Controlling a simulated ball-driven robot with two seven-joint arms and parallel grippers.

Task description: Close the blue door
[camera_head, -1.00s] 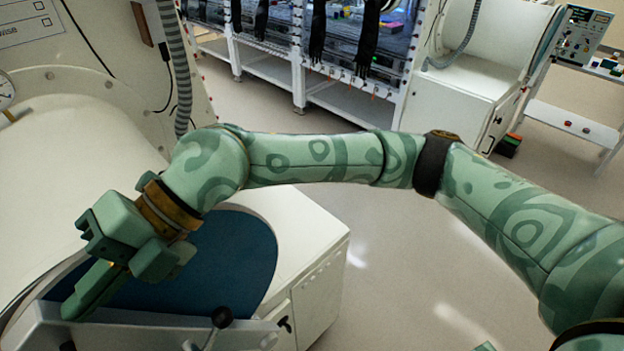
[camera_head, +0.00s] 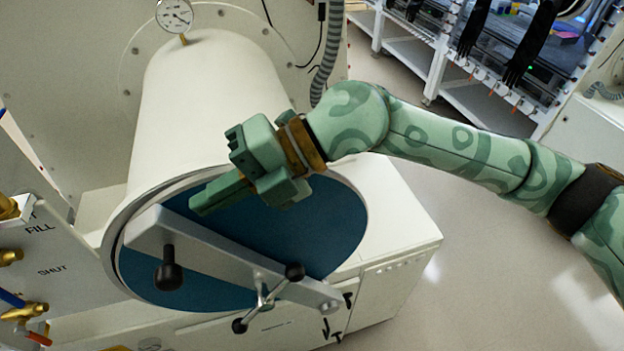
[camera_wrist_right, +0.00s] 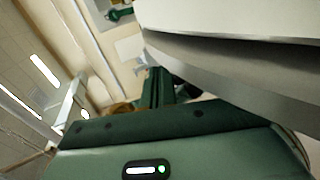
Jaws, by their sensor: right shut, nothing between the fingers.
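The blue door (camera_head: 325,235) is a round blue disc at the front end of a white cylindrical chamber (camera_head: 205,100) in the head view. A grey crossbar (camera_head: 215,258) spans it, with a black knob (camera_head: 168,275) and a handle with black-tipped spokes (camera_head: 266,300). The door lies over the chamber mouth; I cannot tell whether it sits fully against the rim. My right gripper (camera_head: 203,202) is shut and empty, in front of the door's upper left part. In the right wrist view its fingers (camera_wrist_right: 158,88) point toward a grey curved edge (camera_wrist_right: 220,75); contact is unclear. My left gripper is out of view.
A panel with brass valves (camera_head: 20,312) stands at the left. A pressure gauge (camera_head: 174,16) sits atop the chamber. A white cabinet (camera_head: 395,260) is beneath and right of the door. The floor (camera_head: 480,270) at right is open. Black gloves (camera_head: 530,45) hang farther back.

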